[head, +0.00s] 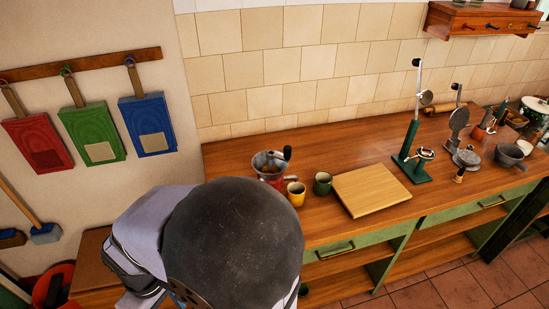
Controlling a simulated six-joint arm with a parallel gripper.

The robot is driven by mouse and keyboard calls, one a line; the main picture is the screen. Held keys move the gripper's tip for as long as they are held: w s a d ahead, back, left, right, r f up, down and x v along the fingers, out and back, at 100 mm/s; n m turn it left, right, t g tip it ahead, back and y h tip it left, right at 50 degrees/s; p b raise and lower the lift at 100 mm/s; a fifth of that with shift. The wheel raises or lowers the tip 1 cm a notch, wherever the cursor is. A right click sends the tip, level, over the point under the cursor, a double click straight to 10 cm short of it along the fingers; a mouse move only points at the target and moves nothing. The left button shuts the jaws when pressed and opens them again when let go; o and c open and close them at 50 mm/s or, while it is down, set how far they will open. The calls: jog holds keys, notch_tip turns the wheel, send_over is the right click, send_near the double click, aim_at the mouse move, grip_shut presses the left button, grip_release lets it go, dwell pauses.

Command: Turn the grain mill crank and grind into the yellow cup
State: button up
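The grain mill (268,167) stands on the wooden counter left of centre. It has a grey hopper with brown contents and a red part below. Its crank (286,154) shows a dark upright knob at the hopper's upper right. The yellow cup (296,192) stands upright on the counter just in front and to the right of the mill. I cannot tell whether it is under the mill's outlet. My arm fills the lower left foreground, and its dark rounded part lies just in front of the mill and cup. My gripper is not visible.
A green cup (322,183) stands right of the yellow one, beside a wooden board (371,190). A green lever press (412,150) and several metal tools stand farther right. Red, green and blue (148,125) dustpan-like items hang left. Counter behind the board is clear.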

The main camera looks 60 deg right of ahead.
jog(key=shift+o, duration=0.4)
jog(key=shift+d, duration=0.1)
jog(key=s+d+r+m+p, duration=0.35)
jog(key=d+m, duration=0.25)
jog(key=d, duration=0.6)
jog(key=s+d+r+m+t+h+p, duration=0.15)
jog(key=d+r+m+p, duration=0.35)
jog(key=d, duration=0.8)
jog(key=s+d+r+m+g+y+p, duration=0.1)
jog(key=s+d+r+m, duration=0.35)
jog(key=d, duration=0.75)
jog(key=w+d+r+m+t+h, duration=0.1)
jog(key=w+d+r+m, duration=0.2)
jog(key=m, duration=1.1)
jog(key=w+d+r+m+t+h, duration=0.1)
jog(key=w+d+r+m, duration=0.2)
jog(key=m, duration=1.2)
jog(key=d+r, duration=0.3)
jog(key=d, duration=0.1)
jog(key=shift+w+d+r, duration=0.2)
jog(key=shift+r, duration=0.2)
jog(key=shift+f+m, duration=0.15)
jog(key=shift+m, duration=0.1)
